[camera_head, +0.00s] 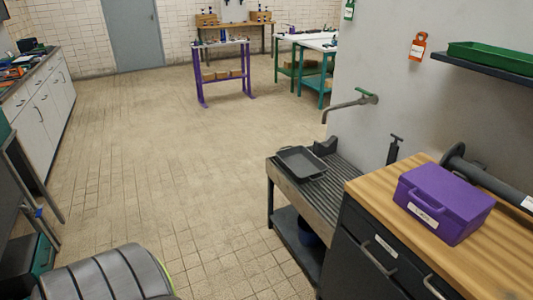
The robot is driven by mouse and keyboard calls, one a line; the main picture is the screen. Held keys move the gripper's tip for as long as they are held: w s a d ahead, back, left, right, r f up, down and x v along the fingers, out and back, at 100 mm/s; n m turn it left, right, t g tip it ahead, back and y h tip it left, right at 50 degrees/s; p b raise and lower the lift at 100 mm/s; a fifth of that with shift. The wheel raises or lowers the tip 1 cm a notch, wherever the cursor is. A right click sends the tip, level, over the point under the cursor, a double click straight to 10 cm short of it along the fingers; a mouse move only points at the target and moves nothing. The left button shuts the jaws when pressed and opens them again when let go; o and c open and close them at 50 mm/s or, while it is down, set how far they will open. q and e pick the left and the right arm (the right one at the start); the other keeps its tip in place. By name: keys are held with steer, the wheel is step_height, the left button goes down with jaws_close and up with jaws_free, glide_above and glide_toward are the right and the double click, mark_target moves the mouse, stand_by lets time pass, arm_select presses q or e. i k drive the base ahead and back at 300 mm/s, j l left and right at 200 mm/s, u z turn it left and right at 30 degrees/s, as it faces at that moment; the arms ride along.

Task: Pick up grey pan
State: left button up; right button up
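The grey pan (301,163) is a shallow rectangular tray with raised rims and what look like small end handles. It rests on the ribbed grey top of a low bench (326,195), right of the picture's middle, below a wall tap. Nothing is seen touching it from above. Neither of my grippers is in view.
A wall tap (350,104) juts out above the bench. A wooden-topped drawer cabinet (482,252) with a purple box (445,203) stands nearer on the right. Tiled floor (165,170) is clear in the middle. White cabinets (42,115) line the left; a purple-legged table (222,72) stands far back.

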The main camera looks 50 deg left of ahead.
mark_target(303, 165)
steer(key=u, duration=1.25)
